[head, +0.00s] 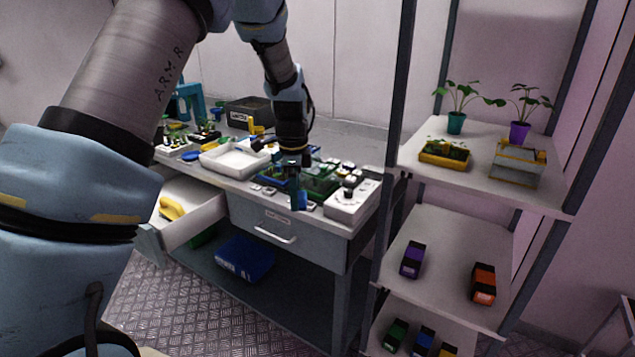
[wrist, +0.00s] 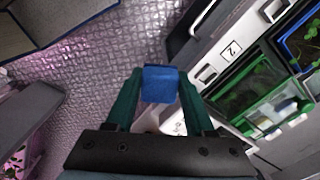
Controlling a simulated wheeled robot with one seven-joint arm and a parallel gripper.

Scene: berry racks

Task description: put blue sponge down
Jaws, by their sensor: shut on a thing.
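The blue sponge (head: 302,200) is held between the fingers of my gripper (head: 295,184), near the front edge of the workbench (head: 237,186). In the wrist view the blue sponge (wrist: 160,84) sits between the two green fingers of my gripper (wrist: 160,98), which press on its sides. Floor and the bench edge show behind it. I cannot tell how high it is above the bench top.
A white tray (head: 235,160) and green trays (head: 320,187) stand on the bench. A white holder (head: 351,204) is at its right end. The left drawer (head: 184,211) is open with a yellow item inside. A blue bin (head: 245,259) is below. A shelf rack (head: 478,172) stands right.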

